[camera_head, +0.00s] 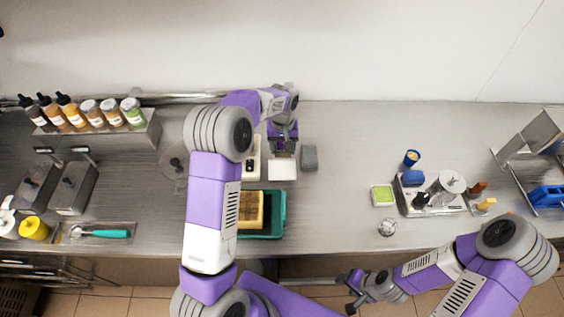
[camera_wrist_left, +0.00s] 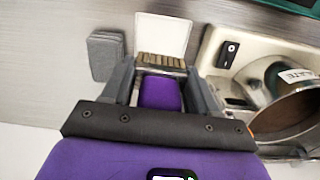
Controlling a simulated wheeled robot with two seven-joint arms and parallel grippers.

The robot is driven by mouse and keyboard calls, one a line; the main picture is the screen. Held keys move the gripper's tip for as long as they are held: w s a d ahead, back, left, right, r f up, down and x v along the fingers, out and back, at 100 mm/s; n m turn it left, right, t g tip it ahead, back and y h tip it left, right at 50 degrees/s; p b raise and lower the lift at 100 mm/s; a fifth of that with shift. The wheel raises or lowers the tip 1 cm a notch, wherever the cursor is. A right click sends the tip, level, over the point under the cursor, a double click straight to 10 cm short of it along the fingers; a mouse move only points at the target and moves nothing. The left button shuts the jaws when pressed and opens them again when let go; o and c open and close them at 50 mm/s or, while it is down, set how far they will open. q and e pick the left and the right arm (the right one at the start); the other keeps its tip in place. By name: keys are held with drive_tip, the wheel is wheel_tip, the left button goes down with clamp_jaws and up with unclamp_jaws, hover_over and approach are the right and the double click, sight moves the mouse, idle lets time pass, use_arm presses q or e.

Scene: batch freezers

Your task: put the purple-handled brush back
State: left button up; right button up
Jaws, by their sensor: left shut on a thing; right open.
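The purple-handled brush (camera_wrist_left: 158,92) is between the fingers of my left gripper (camera_wrist_left: 162,86) in the left wrist view. Its tan bristles point away from the gripper, at the near edge of a white square pad (camera_wrist_left: 163,32). Whether the bristles touch the pad I cannot tell. In the head view my left gripper (camera_head: 283,150) is over the back middle of the counter, just behind the white pad (camera_head: 282,169); the brush is hard to make out there. My right gripper (camera_head: 352,290) is open and empty, low in front of the counter's edge.
A grey block (camera_head: 309,158) lies right of the pad. A white appliance (camera_wrist_left: 230,50) with a metal pot (camera_wrist_left: 285,100) stands beside my left gripper. A green tray (camera_head: 262,236) holds a yellow block (camera_head: 249,210). Bottles (camera_head: 73,112) stand at left.

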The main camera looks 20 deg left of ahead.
use_arm(q)
drive_tip(key=shift+n, duration=0.3)
drive_tip(key=f, duration=0.6)
drive_tip(key=shift+w+a, duration=0.25)
drive_tip(key=shift+a, duration=0.05)
wheel_tip(320, 180, down, 4)
drive_tip(key=shift+r+p, duration=0.15)
drive_tip(key=shift+p, duration=0.15)
drive_tip(key=shift+w+f, duration=0.1)
drive_tip(key=shift+f, duration=0.2)
drive_tip(key=shift+f, duration=0.15)
drive_tip(key=o, duration=0.9)
drive_tip(key=shift+o, duration=0.2)
